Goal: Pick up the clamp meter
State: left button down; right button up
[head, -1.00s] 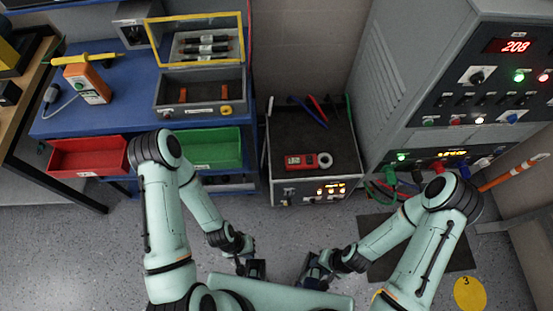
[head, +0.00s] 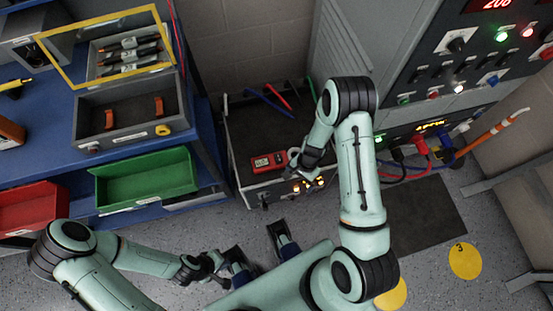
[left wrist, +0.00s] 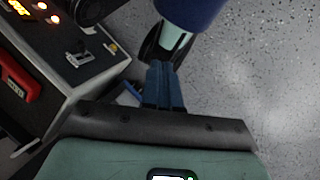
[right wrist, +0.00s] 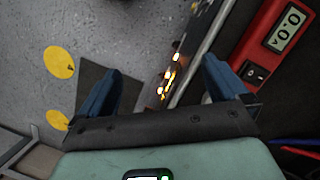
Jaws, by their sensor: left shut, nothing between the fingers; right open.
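The clamp meter (head: 264,162) is red with a small grey display and lies on top of the grey cabinet (head: 240,130). My right gripper (head: 303,165) is open over the cabinet's front edge, at the meter's right end, where it partly hides the jaw. In the right wrist view the meter (right wrist: 272,45) lies at the upper right, beyond the right finger and not between the fingers (right wrist: 160,88). My left gripper (head: 238,270) is shut and empty, low over the floor; its closed fingers (left wrist: 163,85) show in the left wrist view. Part of the meter (left wrist: 18,82) shows there at the left edge.
Red and blue leads (head: 277,97) lie at the cabinet's back. The tall control panel (head: 455,75) with cables stands to the right. A green bin (head: 147,180) and a blue bench (head: 55,130) stand to the left. Floor in front is open.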

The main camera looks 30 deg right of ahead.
aim_at(279, 158)
jog(key=w+d+r+m+t+y+b, duration=0.1)
jog(key=w+d+r+m+b, duration=0.15)
jog(key=w, duration=0.35)
jog(key=w+d+r+m+t+y+b, duration=0.1)
jog(key=w+r+m+b, duration=0.1)
jog(key=w+m, duration=0.3)
jog(key=shift+n, duration=0.45)
jog(key=x, duration=0.4)
jog(key=w+b+x, duration=0.1)
jog(key=x, duration=0.2)
jog(key=shift+w+a, duration=0.1)
jog(key=shift+w+b+x, duration=0.2)
jog(key=shift+b+x, duration=0.2)
jog(key=shift+x, duration=1.15)
jog(key=shift+w+b+x, duration=0.15)
jog(key=shift+b+x, duration=0.25)
jog(key=shift+x, duration=1.1)
jog(key=c, duration=1.2)
pick_arm(q)
jog(key=w+a+f+t, duration=0.1)
jog(key=w+a+f, duration=0.1)
jog(key=w+f, duration=0.3)
notch_tip(279, 158, down, 4)
jog(key=shift+t+y, duration=0.3)
jog(key=shift+t, duration=0.1)
jog(key=shift+a, duration=0.1)
pick_arm(e)
jog(key=shift+r, duration=0.2)
